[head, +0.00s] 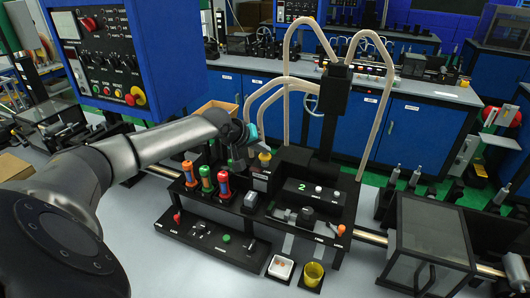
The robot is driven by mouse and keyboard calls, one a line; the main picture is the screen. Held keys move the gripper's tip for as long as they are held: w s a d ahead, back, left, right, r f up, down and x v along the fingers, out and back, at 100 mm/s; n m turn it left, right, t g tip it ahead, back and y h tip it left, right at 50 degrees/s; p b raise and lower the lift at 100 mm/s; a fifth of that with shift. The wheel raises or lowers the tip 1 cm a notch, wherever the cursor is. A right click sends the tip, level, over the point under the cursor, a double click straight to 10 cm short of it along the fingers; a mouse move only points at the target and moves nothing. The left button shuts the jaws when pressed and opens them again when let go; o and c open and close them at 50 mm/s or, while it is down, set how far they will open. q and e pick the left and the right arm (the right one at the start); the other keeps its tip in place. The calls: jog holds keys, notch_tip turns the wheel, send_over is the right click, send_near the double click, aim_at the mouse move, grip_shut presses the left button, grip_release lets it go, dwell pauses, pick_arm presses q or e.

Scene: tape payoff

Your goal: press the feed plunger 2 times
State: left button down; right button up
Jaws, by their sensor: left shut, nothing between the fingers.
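The black tape machine (285,185) stands on the grey bench in the middle of the head view. My left gripper (246,148) is shut and empty, just left of and around the height of this knob. I cannot tell whether it touches the knob. A small display (301,187) on the machine shows a green 2. My right gripper is not in view.
Red, green and orange cylinders (206,180) stand in a rack just left of the knob. A white tray (281,268) and a yellow cup (313,273) are in front. A dark clear-walled box (430,240) is at right. A blue control panel (100,55) hangs upper left.

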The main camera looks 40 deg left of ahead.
aim_at(263, 157)
pick_arm(q)
jog(key=shift+s+f, duration=0.1)
jog(key=shift+f, duration=0.7)
dwell(0.4)
jog(key=shift+r+p, duration=1.85)
jog(key=shift+p, duration=0.4)
notch_tip(263, 157, up, 5)
jog(key=p, duration=0.5)
dwell(1.4)
